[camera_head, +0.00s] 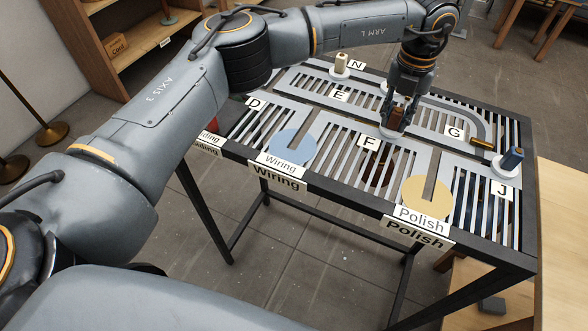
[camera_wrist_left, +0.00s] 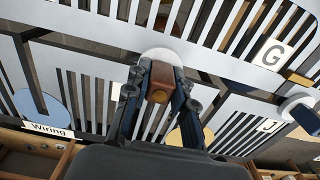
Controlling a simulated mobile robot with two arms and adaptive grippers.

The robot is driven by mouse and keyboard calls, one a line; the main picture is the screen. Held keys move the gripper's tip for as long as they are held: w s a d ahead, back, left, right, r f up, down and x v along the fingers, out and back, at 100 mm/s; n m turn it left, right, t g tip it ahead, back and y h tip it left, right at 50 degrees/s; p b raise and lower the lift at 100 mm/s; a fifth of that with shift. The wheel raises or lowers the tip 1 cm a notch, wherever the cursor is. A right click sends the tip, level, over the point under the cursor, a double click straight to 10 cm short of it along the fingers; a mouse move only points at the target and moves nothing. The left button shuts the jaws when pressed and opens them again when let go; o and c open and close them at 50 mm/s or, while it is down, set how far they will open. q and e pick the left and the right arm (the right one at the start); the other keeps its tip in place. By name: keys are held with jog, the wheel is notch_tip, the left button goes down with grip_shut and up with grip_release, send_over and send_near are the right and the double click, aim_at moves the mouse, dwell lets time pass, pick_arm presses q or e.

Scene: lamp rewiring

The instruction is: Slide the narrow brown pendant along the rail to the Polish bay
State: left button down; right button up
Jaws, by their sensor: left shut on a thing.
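The narrow brown pendant's brown top block (camera_head: 396,117) stands on a white disc (camera_head: 388,133) on the slotted rail top, just behind the F label. My left gripper (camera_head: 398,108) comes down over the block and is shut on it. In the left wrist view the brown block (camera_wrist_left: 160,80) sits between the two fingers (camera_wrist_left: 161,92), with the white disc (camera_wrist_left: 160,55) behind it. The Polish bay is a yellow disc (camera_head: 415,199) with a slot, at the front edge, nearer than the pendant and slightly right. My right gripper is out of view.
The Wiring bay's blue disc (camera_head: 284,149) lies at the front, to the left. A blue block (camera_head: 512,159) on a white disc stands near J, and a cream block (camera_head: 341,61) near N. A brass piece (camera_head: 482,143) lies by G. Slatted grey plates (camera_head: 335,140) border the slots.

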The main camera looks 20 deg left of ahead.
pick_arm(q)
jog(key=shift+s+d, duration=0.1)
jog(key=shift+d, duration=2.25)
jog(key=shift+d, duration=2.95)
jog(key=shift+s, duration=0.15)
jog(key=shift+s+a+b, duration=0.2)
jog(key=shift+s+b, duration=1.95)
jog(key=shift+s, duration=4.75)
